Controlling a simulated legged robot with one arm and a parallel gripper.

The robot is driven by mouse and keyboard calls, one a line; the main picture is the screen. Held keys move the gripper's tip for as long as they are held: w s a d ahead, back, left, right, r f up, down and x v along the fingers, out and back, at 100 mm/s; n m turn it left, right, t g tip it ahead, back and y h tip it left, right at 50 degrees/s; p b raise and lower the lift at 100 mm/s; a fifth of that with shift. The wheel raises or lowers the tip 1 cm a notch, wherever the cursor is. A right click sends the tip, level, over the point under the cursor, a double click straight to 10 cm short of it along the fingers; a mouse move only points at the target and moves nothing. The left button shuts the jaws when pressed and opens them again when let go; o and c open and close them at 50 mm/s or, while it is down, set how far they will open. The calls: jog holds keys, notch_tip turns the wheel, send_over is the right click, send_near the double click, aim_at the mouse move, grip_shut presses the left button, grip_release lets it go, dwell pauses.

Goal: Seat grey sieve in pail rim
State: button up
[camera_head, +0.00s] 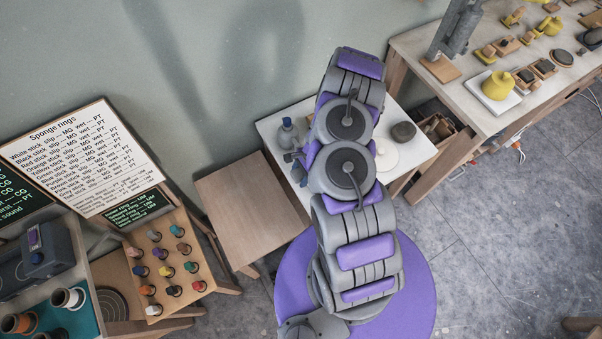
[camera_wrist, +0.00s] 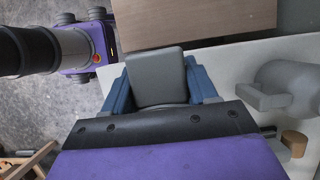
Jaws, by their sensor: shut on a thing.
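My gripper (camera_wrist: 160,88) has two blue fingers, shut on a smooth grey piece between them. It looks like part of the grey sieve (camera_wrist: 156,76); no mesh shows, and its lower end is hidden behind my wrist. In the wrist view a rounded grey vessel (camera_wrist: 287,88) with a blocky side part stands right of my gripper, apart from it. It may be the pail; its rim is not clear. In the head view a grey-blue vessel (camera_head: 288,133) stands at the white table's left side, close to my gripper (camera_head: 296,164), which my arm partly hides.
The white table (camera_head: 418,151) also holds a pale round disc (camera_head: 386,154) and a dark stone-like lump (camera_head: 403,131). A cork-like piece (camera_wrist: 295,142) is near the grey vessel. A bare wooden table (camera_head: 245,208) stands left. A cluttered bench (camera_head: 455,92) stands right.

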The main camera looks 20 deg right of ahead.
jog(key=o, duration=1.4)
jog(key=shift+o, duration=0.2)
jog(key=shift+d+r, duration=0.1)
jog(key=v, duration=1.7)
